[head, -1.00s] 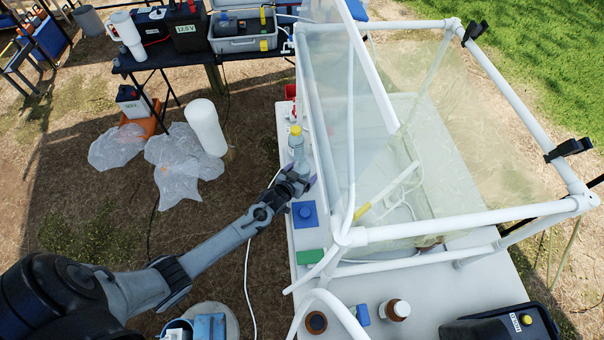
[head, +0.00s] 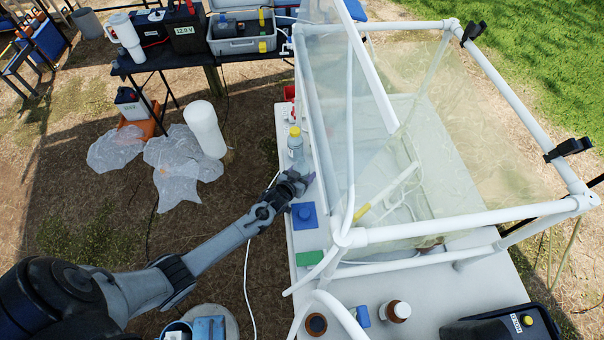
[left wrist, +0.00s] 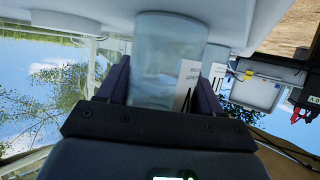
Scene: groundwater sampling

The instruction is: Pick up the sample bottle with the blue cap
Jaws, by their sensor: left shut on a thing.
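A clear bottle with a yellow cap (head: 295,132) stands upright on the white bench, just beyond my left gripper (head: 306,177). In the left wrist view my dark fingers (left wrist: 160,90) are shut on a clear bottle (left wrist: 168,50). Its cap is out of that view, and I cannot tell whether it is the yellow-capped one. A white label with dark print (left wrist: 189,82) shows beside it, and a second clear shape (left wrist: 215,58) lies behind. I cannot make out a blue-capped bottle in the head view. My right gripper is not in view.
A white-framed clear enclosure (head: 385,236) stands right of the gripper. A blue square block (head: 308,220) and a green block (head: 309,258) lie nearer on the bench. A brown bottle (head: 398,309) stands at the front. An open grey toolbox (head: 243,44) sits on the back table.

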